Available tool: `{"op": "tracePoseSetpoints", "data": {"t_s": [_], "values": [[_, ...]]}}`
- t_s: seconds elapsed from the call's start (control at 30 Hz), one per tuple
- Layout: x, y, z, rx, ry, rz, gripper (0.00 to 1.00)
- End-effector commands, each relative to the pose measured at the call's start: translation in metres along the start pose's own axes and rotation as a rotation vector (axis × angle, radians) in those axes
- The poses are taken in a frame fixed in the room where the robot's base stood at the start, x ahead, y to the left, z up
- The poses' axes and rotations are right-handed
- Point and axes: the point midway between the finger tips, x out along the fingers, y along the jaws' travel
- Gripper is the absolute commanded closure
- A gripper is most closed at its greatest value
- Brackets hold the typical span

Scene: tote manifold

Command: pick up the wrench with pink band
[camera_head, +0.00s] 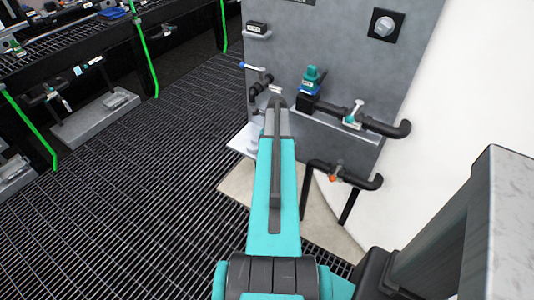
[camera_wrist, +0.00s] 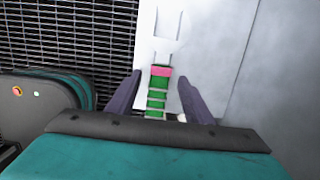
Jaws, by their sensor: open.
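The wrench (camera_wrist: 157,96) has a green handle with pale stripes and a pink band (camera_wrist: 160,71) near the top of the handle. In the wrist view it lies on a white surface (camera_wrist: 205,45), its pale forked head pointing away and hard to tell from that surface. My gripper (camera_wrist: 159,76) is open, with one dark finger on each side of the handle. A gap shows between the handle and each finger. The near end of the handle is hidden behind my gripper body. In the head view my arm hides the wrench.
A grey panel (camera_head: 345,60) with pipes and a teal valve (camera_head: 312,79) stands just beyond my arm. A lower black pipe (camera_head: 345,176) sticks out at the right. A white shelf (camera_head: 241,141) juts out at the left. Dark grated floor (camera_head: 130,190) lies open to the left.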

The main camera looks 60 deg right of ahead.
Motion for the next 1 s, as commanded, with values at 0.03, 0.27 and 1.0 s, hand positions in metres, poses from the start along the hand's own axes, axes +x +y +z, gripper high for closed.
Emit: {"op": "tracePoseSetpoints", "data": {"t_s": [0.03,0.27,1.0], "values": [[0.005,0.000,0.000,0.000,0.001,0.002,0.53],[0.016,0.000,0.000,0.000,-0.001,-0.001,0.53],[0.015,0.000,0.000,0.000,0.000,0.000,0.92]]}}
